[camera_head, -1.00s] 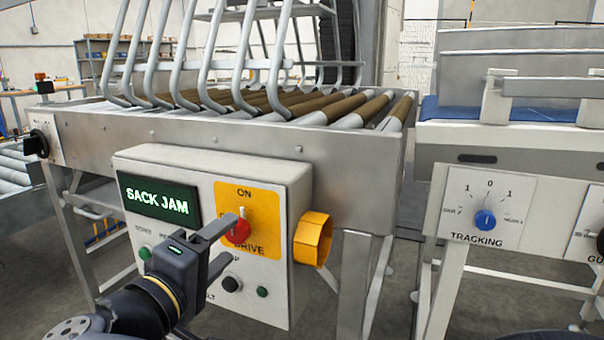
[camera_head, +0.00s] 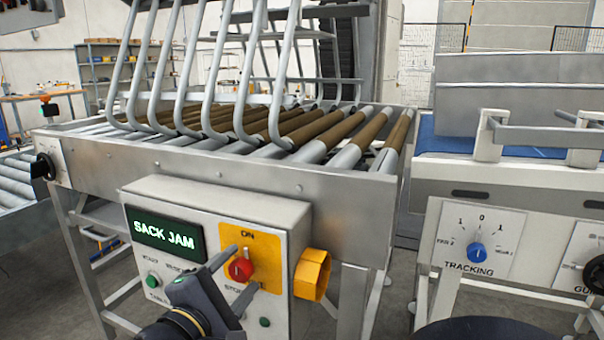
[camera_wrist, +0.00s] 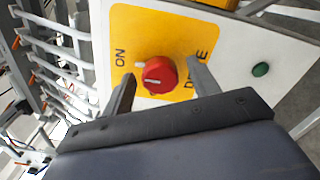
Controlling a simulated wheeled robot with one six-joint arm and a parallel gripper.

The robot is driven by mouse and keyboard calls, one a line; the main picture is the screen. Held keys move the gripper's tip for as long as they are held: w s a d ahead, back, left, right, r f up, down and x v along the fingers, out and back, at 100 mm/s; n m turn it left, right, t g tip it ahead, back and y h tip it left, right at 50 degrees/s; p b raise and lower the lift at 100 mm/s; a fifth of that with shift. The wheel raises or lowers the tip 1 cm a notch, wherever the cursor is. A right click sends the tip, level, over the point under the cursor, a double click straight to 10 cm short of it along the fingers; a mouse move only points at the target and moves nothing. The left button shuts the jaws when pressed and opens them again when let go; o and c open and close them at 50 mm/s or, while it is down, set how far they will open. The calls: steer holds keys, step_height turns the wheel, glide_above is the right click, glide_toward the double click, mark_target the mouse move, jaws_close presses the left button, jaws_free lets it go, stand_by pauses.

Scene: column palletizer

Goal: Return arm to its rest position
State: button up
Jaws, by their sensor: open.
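My gripper (camera_head: 236,277) is open in front of the control box (camera_head: 215,199) in the head view. Its two fingers stand apart on either side of the red knob (camera_head: 239,269), with nothing held between them. In the wrist view the red knob (camera_wrist: 159,75) sits between and beyond the open fingertips (camera_wrist: 160,78), on a yellow panel (camera_wrist: 190,20) marked ON and DRIVE. I cannot tell whether a finger touches the knob. The green display (camera_head: 163,235) reads SACK JAM.
A roller conveyor (camera_head: 250,172) with bent metal bars stands behind the box. A yellow guard ring (camera_head: 312,274) juts from the box's right side. To the right is a panel with a blue tracking knob (camera_head: 477,252). A green button (camera_wrist: 261,69) shows in the wrist view.

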steer(key=n+p, duration=0.2)
steer(key=n, duration=0.1)
steer(key=n+p, duration=0.1)
steer(key=n, duration=0.1)
steer(key=shift+r+p, duration=0.25)
steer(key=shift+p, duration=0.15)
steer(key=n+p, duration=0.1)
steer(key=n, duration=0.1)
steer(key=n+p, duration=0.1)
steer(key=n, duration=0.1)
steer(key=shift+f+n, duration=0.2)
steer(key=shift+n, duration=0.2)
